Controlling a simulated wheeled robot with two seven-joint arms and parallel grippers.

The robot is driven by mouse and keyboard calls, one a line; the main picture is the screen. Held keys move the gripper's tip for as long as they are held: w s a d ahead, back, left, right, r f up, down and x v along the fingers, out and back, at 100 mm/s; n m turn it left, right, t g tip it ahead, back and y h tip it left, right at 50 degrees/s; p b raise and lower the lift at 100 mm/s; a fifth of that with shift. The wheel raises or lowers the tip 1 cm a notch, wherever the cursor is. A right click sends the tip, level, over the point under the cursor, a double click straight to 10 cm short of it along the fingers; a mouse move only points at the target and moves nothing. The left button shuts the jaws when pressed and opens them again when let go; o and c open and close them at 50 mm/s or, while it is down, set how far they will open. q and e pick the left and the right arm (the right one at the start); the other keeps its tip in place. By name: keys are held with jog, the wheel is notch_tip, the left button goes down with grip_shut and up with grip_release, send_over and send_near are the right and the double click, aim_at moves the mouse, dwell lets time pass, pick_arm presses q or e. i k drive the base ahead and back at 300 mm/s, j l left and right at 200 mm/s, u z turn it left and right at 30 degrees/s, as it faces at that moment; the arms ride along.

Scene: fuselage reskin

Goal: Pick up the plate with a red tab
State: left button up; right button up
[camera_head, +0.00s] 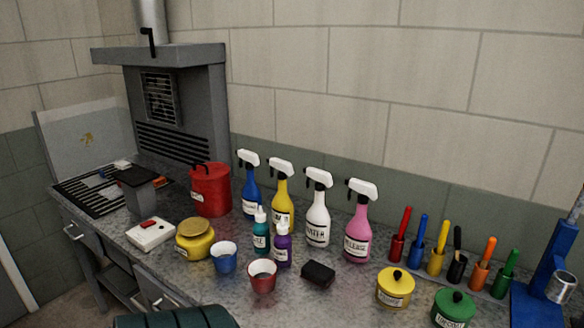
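No plate with a red tab can be made out for certain. A dark flat piece (136,177) sits on a grey block at the grated station on the left. A small orange-red piece (161,182) shows at its right side; whether the two are joined is too small to tell. Small blue and red bits lie on the grate (88,192) beside it. A white box with a red top patch (149,233) lies on the counter in front. Neither of my grippers is in view.
A red lidded pot (210,190), a yellow jar (195,240), blue (223,258) and red (262,277) cups, and several spray bottles (318,210) crowd the counter. A black block (318,274), lidded tins (395,289) and a rack of coloured handles (458,268) stand right.

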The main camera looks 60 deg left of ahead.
aim_at(112, 192)
jog(key=u, duration=3.1)
jog(key=i+j+z, duration=0.15)
jog(key=i+j, duration=0.25)
jog(key=i+j+z, duration=0.1)
jog(key=i+j, duration=0.35)
jog(key=i+j+z, duration=0.15)
jog(key=i+j, duration=0.35)
jog(key=i+j+z, duration=0.1)
jog(key=i+j, duration=0.35)
jog(key=i+j+z, duration=0.15)
jog(key=i+j, duration=0.25)
jog(key=j, duration=0.3)
